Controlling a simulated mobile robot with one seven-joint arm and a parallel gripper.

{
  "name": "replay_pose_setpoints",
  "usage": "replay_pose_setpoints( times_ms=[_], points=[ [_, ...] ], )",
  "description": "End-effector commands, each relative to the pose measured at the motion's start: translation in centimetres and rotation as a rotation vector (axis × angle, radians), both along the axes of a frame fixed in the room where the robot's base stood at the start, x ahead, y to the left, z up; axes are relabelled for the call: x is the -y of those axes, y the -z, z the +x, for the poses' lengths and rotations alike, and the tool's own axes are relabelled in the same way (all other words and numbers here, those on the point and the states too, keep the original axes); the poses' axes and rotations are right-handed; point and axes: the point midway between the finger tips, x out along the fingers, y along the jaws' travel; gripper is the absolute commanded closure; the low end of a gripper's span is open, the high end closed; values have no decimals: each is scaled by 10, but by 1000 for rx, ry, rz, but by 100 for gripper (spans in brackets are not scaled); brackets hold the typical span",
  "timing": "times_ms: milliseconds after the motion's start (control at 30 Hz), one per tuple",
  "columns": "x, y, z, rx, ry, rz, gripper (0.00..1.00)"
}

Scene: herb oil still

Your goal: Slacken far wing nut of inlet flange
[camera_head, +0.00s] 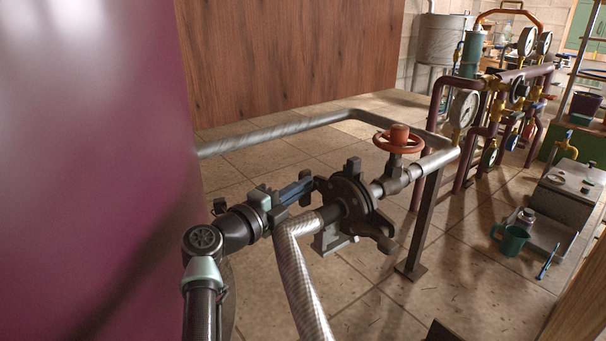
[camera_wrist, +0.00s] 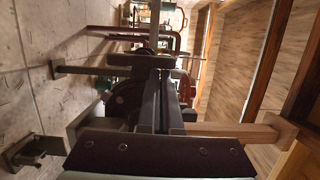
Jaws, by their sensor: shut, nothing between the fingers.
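The inlet flange (camera_head: 356,200) is a dark round disc pair on the pipe, mid-picture in the head view. A dark lug or wing nut (camera_head: 353,165) stands at its top, and another (camera_head: 384,243) sticks out at its lower right. A third dark piece (camera_head: 322,184) is at its left edge, right by my fingertips. My gripper (camera_head: 309,181) is shut and empty, reaching in from the left above the braided hose. In the wrist view my gripper (camera_wrist: 163,76) points up the picture, with the flange (camera_wrist: 122,103) partly hidden at its left. I cannot tell whether the fingertips touch a nut.
A red handwheel valve (camera_head: 399,142) sits on the pipe right of the flange. A braided hose (camera_head: 302,280) runs down in front. A large purple vessel (camera_head: 90,170) fills the left. Gauges and pipes (camera_head: 464,108) stand at the back right.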

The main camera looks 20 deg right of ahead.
Motion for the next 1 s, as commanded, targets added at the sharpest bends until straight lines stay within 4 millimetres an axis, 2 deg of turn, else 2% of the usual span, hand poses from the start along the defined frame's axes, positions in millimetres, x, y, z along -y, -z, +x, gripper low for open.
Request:
replay_pose_setpoints(
  times_ms=[33, 667, 767, 1000],
  points=[
    [-3, -7, 2, -15, -9, -7, 100],
    [-8, -3, 2, -51, -18, -25, 100],
    [-16, -3, -3, -51, -20, -25, 100],
    [-44, -4, -29, -51, -13, -24, 100]
  ],
)
